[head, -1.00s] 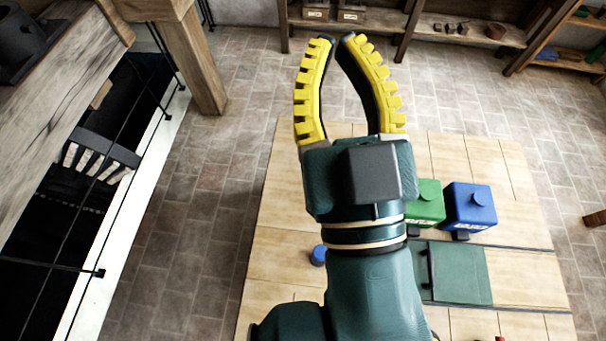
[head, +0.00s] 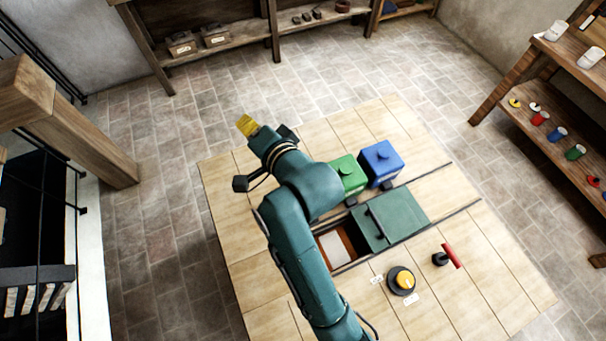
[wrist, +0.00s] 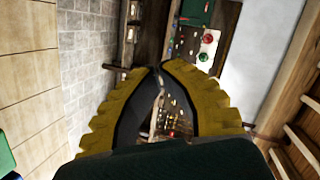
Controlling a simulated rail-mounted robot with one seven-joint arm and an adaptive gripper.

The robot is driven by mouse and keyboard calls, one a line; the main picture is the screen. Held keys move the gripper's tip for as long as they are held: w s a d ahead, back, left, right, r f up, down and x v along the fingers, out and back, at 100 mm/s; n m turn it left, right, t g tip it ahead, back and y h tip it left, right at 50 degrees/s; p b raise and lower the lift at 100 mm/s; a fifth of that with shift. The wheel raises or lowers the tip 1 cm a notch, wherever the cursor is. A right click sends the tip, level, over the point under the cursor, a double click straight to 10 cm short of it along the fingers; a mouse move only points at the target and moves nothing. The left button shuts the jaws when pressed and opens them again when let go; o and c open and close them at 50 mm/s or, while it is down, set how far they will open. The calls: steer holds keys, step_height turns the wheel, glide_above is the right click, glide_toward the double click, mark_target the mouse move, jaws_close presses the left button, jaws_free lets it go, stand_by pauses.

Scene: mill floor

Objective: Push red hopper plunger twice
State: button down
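No red hopper shows in either view; my arm covers the table to the left of the green hopper. The green hopper (head: 347,176) and the blue hopper (head: 381,163) stand side by side on the wooden table (head: 505,285), each with a round knob on top. My gripper (head: 247,125) is above the table's far left edge, left of the hoppers, mostly hidden by my own wrist. In the wrist view, my gripper (wrist: 158,67) has its yellow-ribbed fingers bowed together at the tips, with nothing between them.
A green sliding lid (head: 405,215) partly covers a bin opening (head: 337,248) in the table. Nearer are a yellow button (head: 403,281) on a black base and a red-handled lever (head: 450,256). Shelves (head: 545,125) stand at the right and a railing at the left.

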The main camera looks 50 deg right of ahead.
steer(key=s+d+f+m+g+p, duration=0.2)
steer(key=s+d+f+m, duration=0.1)
steer(key=f+m, duration=0.3)
steer(key=s+d+f+m+g+p, duration=0.3)
steer(key=f+m, duration=0.4)
steer(key=f, duration=0.4)
steer(key=shift+s+d+y, duration=0.4)
steer(key=shift+s+d, duration=0.25)
steer(key=shift+d, duration=0.6)
step_height(320, 180, down, 8)
steer(key=b, duration=0.8)
steer(key=shift+f, duration=0.4)
steer(key=shift+f, duration=0.1)
steer(key=shift+f, duration=0.3)
